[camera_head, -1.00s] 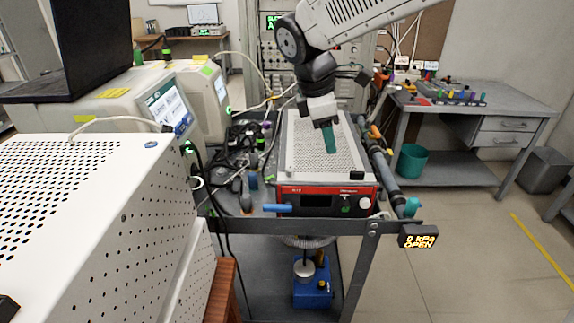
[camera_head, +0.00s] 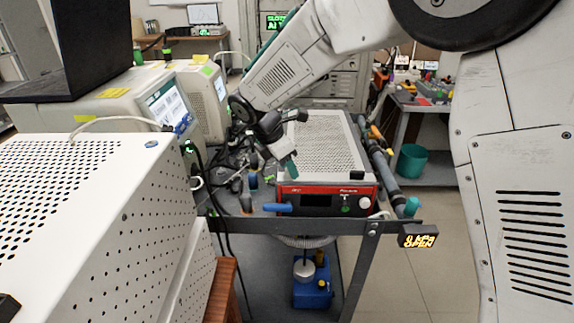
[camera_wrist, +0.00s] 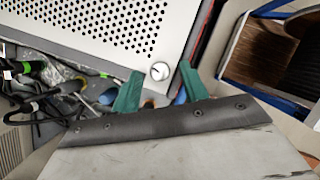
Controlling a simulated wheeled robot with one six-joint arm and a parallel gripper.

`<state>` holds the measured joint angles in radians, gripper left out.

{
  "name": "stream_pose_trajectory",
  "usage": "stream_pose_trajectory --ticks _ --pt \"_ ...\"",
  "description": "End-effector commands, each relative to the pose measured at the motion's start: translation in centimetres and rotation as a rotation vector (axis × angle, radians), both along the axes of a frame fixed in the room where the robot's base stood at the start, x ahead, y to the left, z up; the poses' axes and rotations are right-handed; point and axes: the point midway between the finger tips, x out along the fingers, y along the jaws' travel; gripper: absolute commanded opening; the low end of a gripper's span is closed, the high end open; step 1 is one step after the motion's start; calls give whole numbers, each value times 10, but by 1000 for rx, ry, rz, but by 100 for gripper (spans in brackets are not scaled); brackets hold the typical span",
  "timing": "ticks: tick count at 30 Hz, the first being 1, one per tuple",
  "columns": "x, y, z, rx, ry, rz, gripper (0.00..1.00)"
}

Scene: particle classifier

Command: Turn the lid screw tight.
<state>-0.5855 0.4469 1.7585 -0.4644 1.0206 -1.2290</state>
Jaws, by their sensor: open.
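The particle classifier (camera_head: 326,200) has a red front panel and a white perforated lid (camera_head: 325,140), which also fills the upper left of the wrist view (camera_wrist: 85,25). A round silver screw head (camera_wrist: 160,71), likely the lid screw, sits at the lid's near corner in the wrist view. My gripper (camera_wrist: 160,74) has its two teal fingers spread, one on each side of the screw head in that picture. They look apart from it; height above it is unclear. In the head view my gripper (camera_head: 291,170) is over the near left corner and hides the screw.
A blue-handled lever (camera_head: 277,207) sticks out at the front left. Cables and small tools (camera_head: 235,180) clutter the cart left of the classifier. A pipe with teal ends (camera_head: 380,165) runs along the right. A small sign (camera_head: 418,236) reads OPEN. A large white perforated housing (camera_head: 90,220) fills the left foreground.

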Motion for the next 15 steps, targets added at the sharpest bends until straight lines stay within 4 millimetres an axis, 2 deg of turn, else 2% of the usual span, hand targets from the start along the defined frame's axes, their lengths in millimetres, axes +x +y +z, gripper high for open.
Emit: stream_pose_trajectory --ticks 8,9,13,14,15 --pt "0 -1 -3 1 -1 -1 44" --pt "0 -1 -3 1 -1 -1 41" --pt "0 -1 -3 0 0 -1 5" --pt "0 -1 -3 0 0 -1 0" --pt "0 -1 -3 1 -1 -1 0"
